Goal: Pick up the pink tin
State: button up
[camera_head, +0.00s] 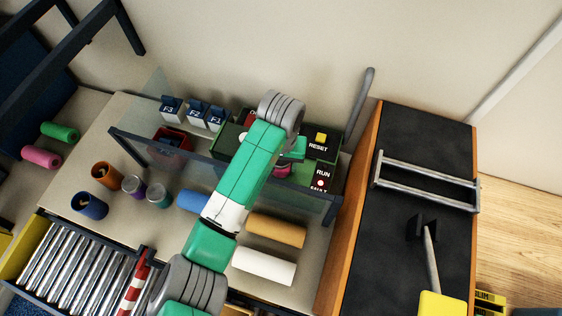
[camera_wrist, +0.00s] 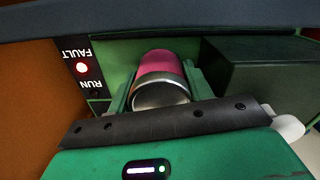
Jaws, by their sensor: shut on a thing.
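The pink tin (camera_wrist: 160,62) lies between the two fingers of my gripper (camera_wrist: 160,85) in the wrist view, with a silvery metal rim and a grey end facing the camera. My gripper is shut on it. Part of the tin's near end is hidden by the gripper's dark front edge. In the head view my gripper (camera_head: 291,150) is behind the dark-railed clear panel, by the control box. Only a small pinkish patch of the tin (camera_head: 282,170) shows there. I cannot tell whether the tin touches the surface below.
The clear panel with its dark rail (camera_head: 160,147) stands in front of the green bins. The control box (camera_head: 321,160) is close on the right. Blue (camera_head: 193,202), tan (camera_head: 276,229) and white (camera_head: 263,265) rolls lie in front. Other tins and cups stand left.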

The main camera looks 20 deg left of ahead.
notch_tip(320, 180, up, 9)
jog(key=shift+r, duration=0.15)
notch_tip(320, 180, up, 5)
jog(key=p, duration=0.6)
